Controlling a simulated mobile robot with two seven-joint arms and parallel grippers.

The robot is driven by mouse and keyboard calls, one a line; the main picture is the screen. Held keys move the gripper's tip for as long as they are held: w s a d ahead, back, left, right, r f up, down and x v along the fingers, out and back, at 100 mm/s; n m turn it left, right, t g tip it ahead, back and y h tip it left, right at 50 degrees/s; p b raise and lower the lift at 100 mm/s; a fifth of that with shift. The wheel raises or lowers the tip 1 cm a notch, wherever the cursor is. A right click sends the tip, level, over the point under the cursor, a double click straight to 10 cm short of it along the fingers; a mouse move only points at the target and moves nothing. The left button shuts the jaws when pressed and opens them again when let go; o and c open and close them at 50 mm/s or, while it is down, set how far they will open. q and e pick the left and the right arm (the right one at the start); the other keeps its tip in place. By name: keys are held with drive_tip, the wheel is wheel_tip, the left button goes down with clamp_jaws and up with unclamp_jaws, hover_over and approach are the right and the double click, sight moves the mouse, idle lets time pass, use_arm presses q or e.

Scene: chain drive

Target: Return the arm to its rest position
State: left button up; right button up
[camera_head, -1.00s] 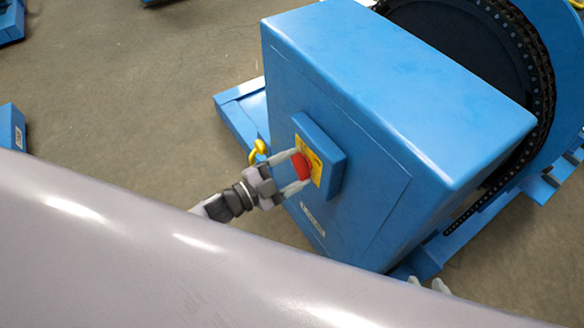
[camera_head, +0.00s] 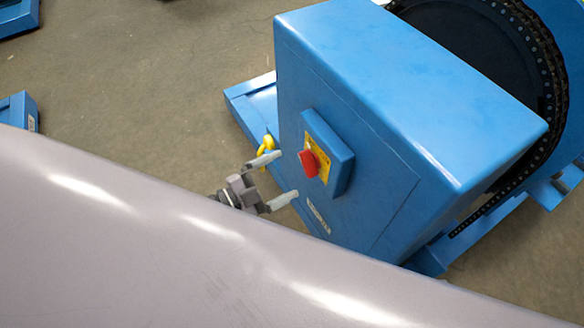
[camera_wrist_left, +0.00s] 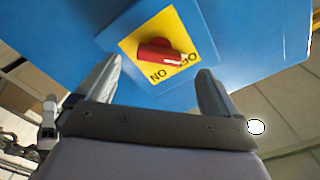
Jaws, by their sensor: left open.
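My left gripper (camera_head: 280,180) is open and empty. It is just in front of the blue machine cabinet (camera_head: 400,90), apart from the red rotary switch (camera_head: 309,163) on its yellow plate. In the left wrist view the red switch (camera_wrist_left: 160,52) shows beyond and between the two open fingers (camera_wrist_left: 157,90), with "ON" and "OFF" lettering on the plate (camera_wrist_left: 186,47). The switch handle lies nearly level in that view, its right end towards "OFF". My large grey arm link (camera_head: 150,240) crosses the lower part of the head view and hides what is behind it. My right gripper is not in view.
A yellow hook or padlock (camera_head: 267,147) is at the cabinet's left side, close to the gripper. A black chain and wheel (camera_head: 470,40) stand behind the cabinet. The concrete floor (camera_head: 140,100) at the left is open, with blue objects (camera_head: 20,112) at the edge.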

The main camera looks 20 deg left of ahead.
use_arm(q)
drive_tip(key=shift+s+a, duration=0.4)
drive_tip(key=shift+s, duration=0.15)
drive_tip(key=s+n+g+y+p, duration=0.1)
drive_tip(key=s+n+g+y, duration=0.3)
drive_tip(key=s+n+y, duration=0.65)
wheel_tip(320, 180, up, 9)
drive_tip(key=s+a+n+h+p, duration=0.1)
drive_tip(key=n+p, duration=0.2)
drive_tip(key=p, duration=0.9)
drive_tip(key=shift+a+r+h+p, duration=0.15)
drive_tip(key=shift+a+h+p, duration=0.2)
drive_tip(key=shift+p, duration=0.05)
drive_tip(key=shift+s+n, duration=0.1)
drive_tip(key=shift+n, duration=0.15)
